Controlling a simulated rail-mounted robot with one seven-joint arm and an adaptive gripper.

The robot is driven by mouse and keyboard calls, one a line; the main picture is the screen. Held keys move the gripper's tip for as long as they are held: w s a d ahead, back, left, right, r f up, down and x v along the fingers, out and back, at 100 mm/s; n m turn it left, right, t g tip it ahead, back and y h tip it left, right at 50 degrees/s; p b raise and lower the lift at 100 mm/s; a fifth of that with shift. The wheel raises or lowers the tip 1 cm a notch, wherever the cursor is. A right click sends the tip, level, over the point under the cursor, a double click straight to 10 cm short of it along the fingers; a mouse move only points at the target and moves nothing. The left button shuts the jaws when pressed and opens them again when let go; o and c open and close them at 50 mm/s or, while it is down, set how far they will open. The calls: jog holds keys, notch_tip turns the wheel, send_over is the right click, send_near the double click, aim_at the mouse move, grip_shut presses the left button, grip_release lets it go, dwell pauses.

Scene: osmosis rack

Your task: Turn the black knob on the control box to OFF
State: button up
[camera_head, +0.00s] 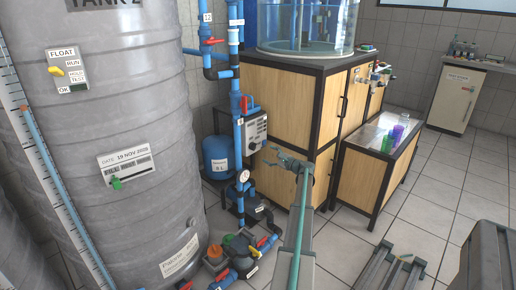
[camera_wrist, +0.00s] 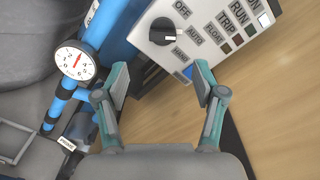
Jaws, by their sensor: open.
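The control box (camera_wrist: 205,35) is a pale panel at the top of the wrist view. The knob's light mark appears to face right, roughly towards AUTO. My gripper (camera_wrist: 160,82) is open and empty, with its fingers below the knob in the picture and apart from it. In the head view the control box (camera_head: 256,131) is mounted beside blue pipes, and my gripper (camera_head: 288,160) is to its lower right.
Blue pipes and a pressure gauge (camera_wrist: 76,61) lie left of my fingers. A wooden cabinet (camera_head: 290,105) stands right of the box. A large grey tank (camera_head: 120,125) fills the left. A blue vessel (camera_head: 214,157) stands behind the pipes. Tiled floor (camera_head: 425,200) is open at right.

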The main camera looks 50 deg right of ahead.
aim_at(255, 147)
jog(key=shift+m, duration=0.5)
jog(key=w, duration=0.3)
jog(key=w+b, duration=0.1)
jog(key=w, duration=0.6)
jog(key=shift+w+d+r, duration=0.3)
jog(key=shift+w+d, duration=0.05)
jog(key=shift+d, duration=0.05)
jog(key=c, duration=1.1)
